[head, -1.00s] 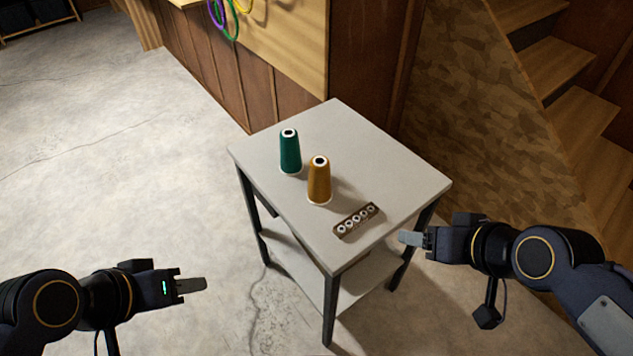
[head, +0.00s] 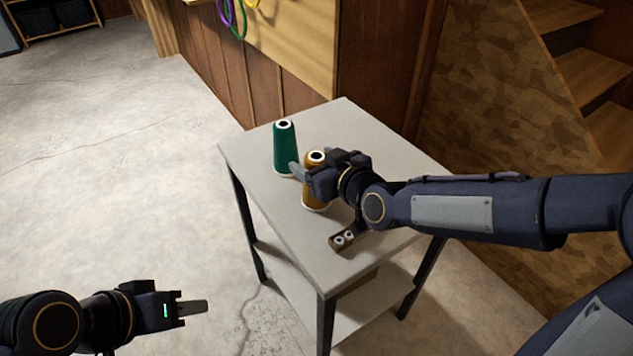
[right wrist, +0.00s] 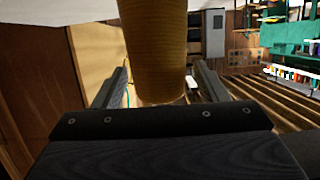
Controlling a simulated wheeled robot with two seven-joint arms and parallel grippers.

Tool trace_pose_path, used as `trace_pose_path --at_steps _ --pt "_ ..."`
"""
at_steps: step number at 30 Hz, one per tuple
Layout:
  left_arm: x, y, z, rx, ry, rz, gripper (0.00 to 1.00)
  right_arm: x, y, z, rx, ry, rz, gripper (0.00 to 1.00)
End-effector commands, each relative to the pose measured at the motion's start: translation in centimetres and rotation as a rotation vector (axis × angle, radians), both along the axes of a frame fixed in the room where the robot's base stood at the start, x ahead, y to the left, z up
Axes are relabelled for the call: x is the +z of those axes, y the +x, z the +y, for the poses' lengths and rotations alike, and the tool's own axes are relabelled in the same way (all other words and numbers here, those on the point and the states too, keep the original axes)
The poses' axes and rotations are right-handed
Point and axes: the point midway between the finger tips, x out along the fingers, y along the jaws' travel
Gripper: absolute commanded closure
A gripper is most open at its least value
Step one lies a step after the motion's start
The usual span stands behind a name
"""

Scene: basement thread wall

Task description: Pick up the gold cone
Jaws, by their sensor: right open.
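The gold cone (head: 314,199) stands upright on the grey table, partly hidden by my right gripper in the head view. My right gripper (head: 304,172) is open at the cone's upper part. In the right wrist view the cone's ribbed gold side (right wrist: 157,45) lies between the two fingers of the right gripper (right wrist: 164,78), with a visible gap on each side. My left gripper (head: 197,306) is away from the table at the lower left; only one finger shows clearly, so its opening cannot be told.
A green cone (head: 285,150) stands close behind and left of the gold one, near a right fingertip. A small brown holder (head: 337,243) with round openings lies near the table's front, partly under my right arm. The grey table (head: 258,168) is clear at its left edge.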

Motion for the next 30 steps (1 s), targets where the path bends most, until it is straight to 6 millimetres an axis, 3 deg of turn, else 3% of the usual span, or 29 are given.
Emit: trace_pose_path --at_steps 4,12,27,30 --pt "-0.1 0.0 0.0 0.000 0.000 0.000 0.64 -0.6 1.3 1.0 0.001 0.000 0.002 0.33" --pt "-0.1 0.0 0.0 0.000 0.000 0.000 0.64 -0.6 1.6 1.0 0.000 0.001 0.001 0.33" --pt "-0.1 0.0 0.0 0.000 0.000 0.000 0.64 -0.6 1.5 1.0 0.000 0.000 0.001 0.98" --pt "-0.1 0.0 0.0 0.000 0.000 0.000 0.64 -0.6 1.6 1.0 0.000 0.001 0.001 0.98"
